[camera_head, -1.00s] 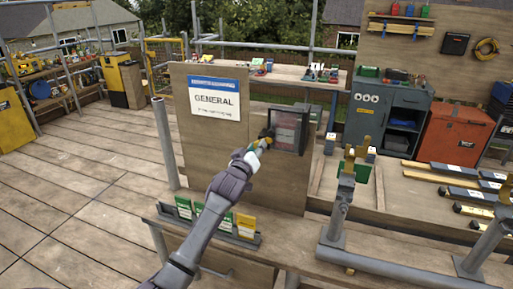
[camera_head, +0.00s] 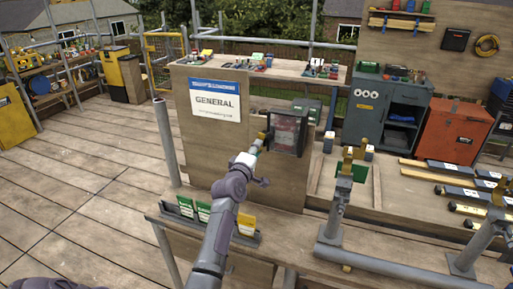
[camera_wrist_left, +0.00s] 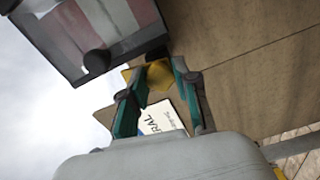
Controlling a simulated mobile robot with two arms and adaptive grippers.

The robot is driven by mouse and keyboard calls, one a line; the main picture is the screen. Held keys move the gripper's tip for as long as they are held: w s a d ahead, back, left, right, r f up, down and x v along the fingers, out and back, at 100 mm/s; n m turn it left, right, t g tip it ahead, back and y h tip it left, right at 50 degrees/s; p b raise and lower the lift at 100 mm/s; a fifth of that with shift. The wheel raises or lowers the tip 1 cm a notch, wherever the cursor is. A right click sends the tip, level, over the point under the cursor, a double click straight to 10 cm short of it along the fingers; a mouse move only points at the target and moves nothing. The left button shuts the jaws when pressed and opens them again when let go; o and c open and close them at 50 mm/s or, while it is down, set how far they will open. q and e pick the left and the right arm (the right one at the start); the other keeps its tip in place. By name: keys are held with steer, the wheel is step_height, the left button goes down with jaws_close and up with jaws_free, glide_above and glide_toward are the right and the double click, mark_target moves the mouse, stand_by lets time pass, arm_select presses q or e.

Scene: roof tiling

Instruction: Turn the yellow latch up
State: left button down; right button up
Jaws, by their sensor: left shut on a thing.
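The yellow latch (camera_wrist_left: 160,75) shows in the left wrist view beside the dark-framed box (camera_wrist_left: 92,38) with a clear front. My left gripper (camera_wrist_left: 158,92) has its two teal fingers on either side of the latch and is shut on it. In the head view my left gripper (camera_head: 259,143) is at the left edge of the box (camera_head: 288,132), on the wooden board (camera_head: 205,150). The fingers mostly hide the latch there, so its exact angle is hard to tell. My right gripper is not in view.
A "GENERAL" sign (camera_head: 215,100) is on the board, left of the box. Below, a rack of green and yellow packets (camera_head: 202,212) stands on the bench. A grey post (camera_head: 166,143) rises left of the board. Metal stands (camera_head: 338,205) are at the right.

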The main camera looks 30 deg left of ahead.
arm_select(q)
steer(key=shift+n, duration=0.9)
steer(key=shift+p, duration=0.3)
steer(key=c, duration=0.9)
jaws_free()
steer(key=shift+o, duration=0.2)
steer(key=shift+s, duration=0.15)
steer(key=v, duration=1.1)
steer(key=shift+s, duration=0.35)
steer(key=shift+f, duration=0.15)
